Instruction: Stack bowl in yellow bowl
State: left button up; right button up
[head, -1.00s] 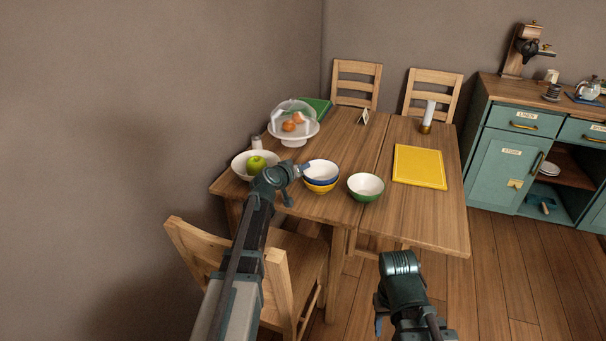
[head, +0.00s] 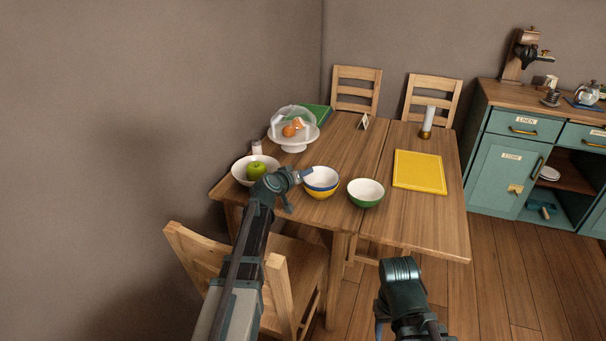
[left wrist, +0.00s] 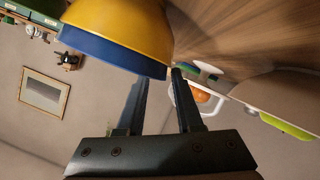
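A blue bowl (head: 321,186) with a white inside sits nested in the yellow bowl (head: 320,194) on the wooden table. Both also show in the left wrist view, tilted by the camera: the yellow bowl (left wrist: 125,22) and the blue rim (left wrist: 105,53). My left gripper (head: 307,174) is at the left edge of the stacked bowls. In the left wrist view its two fingers (left wrist: 158,80) are apart, with the tips close to the blue rim; contact is unclear. My right gripper (head: 379,328) hangs low in front of the table, its fingers mostly hidden.
A green bowl (head: 366,194) stands just right of the stack. A white bowl (head: 240,171) with a green apple (head: 257,168) is on the left. A cake stand (head: 294,143) is behind, a yellow board (head: 420,171) to the right. A chair (head: 285,290) stands in front.

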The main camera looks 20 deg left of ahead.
pick_arm(q)
jog(key=p+v, duration=0.4)
jog(key=v, duration=0.8)
jog(key=shift+r, duration=0.2)
jog(key=s+d+f+m+g+h, duration=0.1)
jog(key=s+d+f+m+g, duration=0.35)
jog(key=d, duration=0.65)
jog(key=s+d+f+m+g+h, duration=0.1)
jog(key=s+d+f+g, duration=0.3)
jog(key=s+d+f, duration=0.45)
jog(key=s+d+m+g+y, duration=0.1)
jog(key=s+d+g+y, duration=0.1)
jog(key=s, duration=0.4)
jog(key=s+d+f+m+g+y, duration=0.1)
jog(key=s+d+g+y, duration=0.1)
jog(key=s, duration=0.5)
jog(key=shift+s+d+g+y, duration=0.15)
jog(key=shift+s+g+y, duration=0.05)
jog(key=shift+g+y, duration=0.7)
